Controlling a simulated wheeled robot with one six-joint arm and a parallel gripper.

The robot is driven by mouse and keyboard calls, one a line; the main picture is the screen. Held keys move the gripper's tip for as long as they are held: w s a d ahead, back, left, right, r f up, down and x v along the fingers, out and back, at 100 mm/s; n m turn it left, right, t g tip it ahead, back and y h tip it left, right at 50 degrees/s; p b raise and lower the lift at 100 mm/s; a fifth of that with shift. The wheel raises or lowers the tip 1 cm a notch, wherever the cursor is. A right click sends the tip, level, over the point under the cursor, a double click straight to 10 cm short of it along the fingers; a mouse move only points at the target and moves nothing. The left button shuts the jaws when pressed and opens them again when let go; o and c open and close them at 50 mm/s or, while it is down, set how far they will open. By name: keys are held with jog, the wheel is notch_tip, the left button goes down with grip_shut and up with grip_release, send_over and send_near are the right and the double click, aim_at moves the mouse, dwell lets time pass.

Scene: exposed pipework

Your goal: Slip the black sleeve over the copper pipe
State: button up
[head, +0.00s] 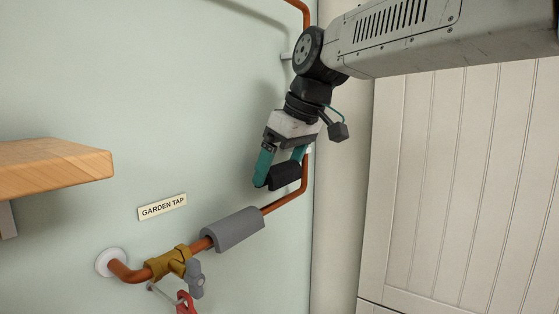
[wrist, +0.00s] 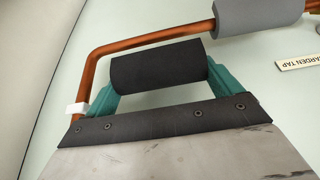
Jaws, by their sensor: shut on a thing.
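The black sleeve (head: 285,176) is held between the green fingers of my gripper (head: 279,172), which is shut on it. In the wrist view the black sleeve (wrist: 159,66) spans between the fingertips. The copper pipe (head: 288,200) runs along the wall from the tap, bends upward at a corner and continues up behind my gripper. In the wrist view the copper pipe (wrist: 150,38) passes just beyond the sleeve, nearly parallel to it. The sleeve appears beside the pipe, not around it. Whether they touch is unclear.
A grey sleeve (head: 238,230) sits around the pipe, left of the bend. Further left are a brass tap (head: 168,263) and a red tag (head: 186,301). A white clip (wrist: 76,109) holds the upright pipe. A wooden shelf (head: 50,168) juts in at left; a panelled door (head: 450,180) stands right.

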aim_at(280, 200)
jog(key=shift+s+f, duration=0.1)
jog(key=shift+f, duration=2.9)
jog(key=shift+c, duration=1.3)
jog(key=o, duration=0.9)
jog(key=shift+o, duration=0.2)
jog(key=v, duration=0.8)
jog(key=shift+w+a+r, duration=0.2)
jog(key=shift+w+r, duration=0.1)
jog(key=shift+r, duration=0.2)
